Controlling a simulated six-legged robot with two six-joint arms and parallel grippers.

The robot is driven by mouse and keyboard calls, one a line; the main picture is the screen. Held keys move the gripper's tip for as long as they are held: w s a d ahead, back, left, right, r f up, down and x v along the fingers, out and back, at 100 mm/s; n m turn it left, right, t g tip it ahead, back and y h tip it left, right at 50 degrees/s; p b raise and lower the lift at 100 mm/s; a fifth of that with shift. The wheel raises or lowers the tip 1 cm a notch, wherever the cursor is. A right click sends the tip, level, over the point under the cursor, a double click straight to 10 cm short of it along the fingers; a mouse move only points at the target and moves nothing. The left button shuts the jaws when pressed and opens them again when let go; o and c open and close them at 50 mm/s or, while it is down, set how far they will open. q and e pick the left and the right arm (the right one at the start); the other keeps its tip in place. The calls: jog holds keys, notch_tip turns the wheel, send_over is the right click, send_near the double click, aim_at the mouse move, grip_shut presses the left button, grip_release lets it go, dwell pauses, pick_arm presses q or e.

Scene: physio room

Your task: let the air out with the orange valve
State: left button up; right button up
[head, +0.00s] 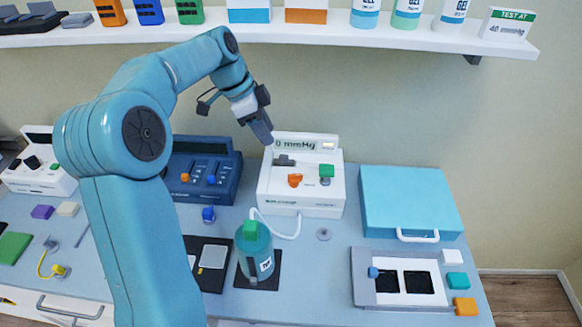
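The orange valve (294,180) is a small knob on the front of a white pump unit (318,200) at the middle of the table. A green knob (326,170) sits to its right and a dark grey slider or switch (284,160) above it. The unit's display (296,144) appears to read 0 mmHg. A white hose runs from the unit to a teal cuffed cylinder (256,252). My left gripper (264,134) hangs at the unit's upper left corner, apart from the valve. Its fingers overlap in this view, so its opening is unclear. My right gripper is out of view.
A dark blue device (222,178) with its own orange and blue knobs stands left of the pump unit. A teal case (408,203) stands to the right. A wall shelf (400,36) with gel bottles runs above. A grey disc (323,234) lies in front.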

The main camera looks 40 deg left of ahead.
aim_at(293, 175)
pick_arm(q)
jog(key=p+x, duration=0.1)
jog(key=x, duration=0.9)
jog(key=p+x, duration=0.1)
jog(key=x, duration=0.4)
jog(key=shift+d+f+p, duration=0.2)
jog(key=shift+d+p, duration=0.1)
jog(key=shift+d, duration=0.05)
jog(key=shift+w+a+f, duration=0.1)
jog(key=shift+w+f, duration=0.05)
jog(key=shift+f, duration=0.25)
jog(key=c, duration=0.4)
grip_shut()
